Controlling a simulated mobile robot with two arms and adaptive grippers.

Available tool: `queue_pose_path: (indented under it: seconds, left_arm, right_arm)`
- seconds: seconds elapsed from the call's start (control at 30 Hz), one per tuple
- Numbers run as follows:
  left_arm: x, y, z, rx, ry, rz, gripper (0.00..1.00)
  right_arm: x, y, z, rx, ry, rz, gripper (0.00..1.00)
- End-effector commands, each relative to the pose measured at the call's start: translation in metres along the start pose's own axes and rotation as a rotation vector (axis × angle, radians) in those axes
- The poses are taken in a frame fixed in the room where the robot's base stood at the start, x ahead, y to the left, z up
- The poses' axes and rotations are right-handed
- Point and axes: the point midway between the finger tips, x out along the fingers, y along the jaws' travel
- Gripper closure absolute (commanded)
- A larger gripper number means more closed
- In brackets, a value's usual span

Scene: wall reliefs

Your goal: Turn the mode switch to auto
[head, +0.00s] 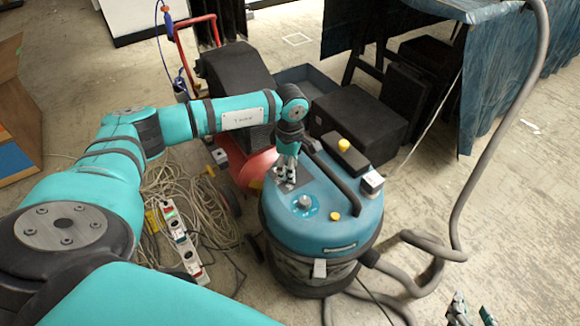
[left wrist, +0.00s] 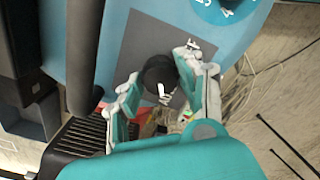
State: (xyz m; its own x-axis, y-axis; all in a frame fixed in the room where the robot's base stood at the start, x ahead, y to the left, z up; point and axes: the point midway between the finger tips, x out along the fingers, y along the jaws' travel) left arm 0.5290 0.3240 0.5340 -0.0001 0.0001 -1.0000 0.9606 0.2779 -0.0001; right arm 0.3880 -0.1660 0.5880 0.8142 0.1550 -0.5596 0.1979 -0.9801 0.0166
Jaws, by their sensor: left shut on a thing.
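The mode switch (left wrist: 160,72) is a round black knob with a white pointer mark, on a grey panel (left wrist: 150,35) of the blue vacuum machine (head: 345,222). In the left wrist view the white mark is at the knob's lower side. My left gripper (head: 287,160) reaches down to the machine's top; in the left wrist view its fingers (left wrist: 155,88) are shut on the knob from both sides.
A blue numbered dial (head: 305,206) sits near the switch. The machine also has a black handle (head: 333,180) and yellow knobs (head: 344,145). A grey hose (head: 462,200) lies at right. Cables and a power strip (head: 180,235) lie at left. Black boxes (head: 360,122) stand behind.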

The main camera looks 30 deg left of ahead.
Motion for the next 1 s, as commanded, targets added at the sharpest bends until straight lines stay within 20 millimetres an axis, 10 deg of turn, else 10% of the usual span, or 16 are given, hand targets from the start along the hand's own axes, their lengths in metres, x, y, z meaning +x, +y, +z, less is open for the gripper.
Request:
queue_pose_path:
  seconds: [0.57, 0.6, 0.7, 1.0]
  left_arm:
    - [-0.0004, 0.0002, 0.0006, 0.037, -0.001, 0.001, 0.94]
    - [-0.0004, 0.0002, 0.0006, 0.037, -0.001, 0.001, 0.61]
    - [-0.0004, 0.0002, 0.0005, 0.036, -0.001, 0.001, 0.48]
    - [-0.0003, 0.0000, 0.0003, 0.035, -0.001, 0.000, 0.39]
  right_arm:
    - [0.0001, -0.0009, -0.0011, 0.000, 0.006, -0.002, 0.60]
    - [0.0001, -0.0009, -0.0012, 0.000, 0.006, -0.002, 0.60]
    - [0.0001, -0.0010, -0.0012, 0.000, 0.006, -0.002, 0.60]
    - [0.0000, -0.0014, -0.0019, -0.001, 0.007, -0.004, 0.60]
